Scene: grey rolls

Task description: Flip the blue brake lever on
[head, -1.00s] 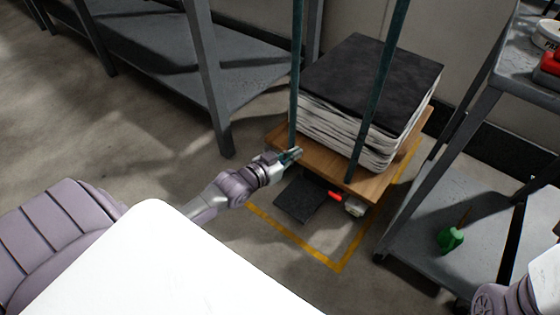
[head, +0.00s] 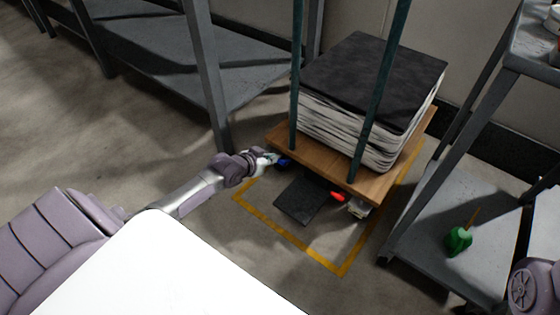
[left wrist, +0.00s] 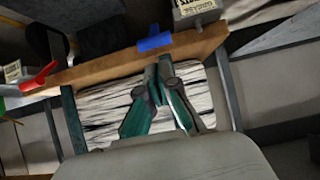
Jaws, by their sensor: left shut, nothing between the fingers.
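The blue brake lever (head: 284,162) shows at the left corner of the wooden cart deck (head: 390,187), low beside its edge. In the left wrist view the blue lever (left wrist: 155,42) sits by the deck edge (left wrist: 105,69), close to a labelled caster (left wrist: 194,10). My left gripper (head: 271,158) is shut and empty right beside the blue lever. In the left wrist view its fingertips (left wrist: 164,62) are just below the lever; I cannot tell whether they touch it. A red lever (head: 337,196) is at the near corner, also in the left wrist view (left wrist: 38,76). My right gripper is out of view.
A stack of white material with a dark top (head: 370,80) stands on the deck between green posts (head: 378,95). A dark mat (head: 302,199) and yellow floor line (head: 290,236) lie in front. Grey shelves (head: 205,70) flank the cart. A green container (head: 459,241) rests on the right shelf.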

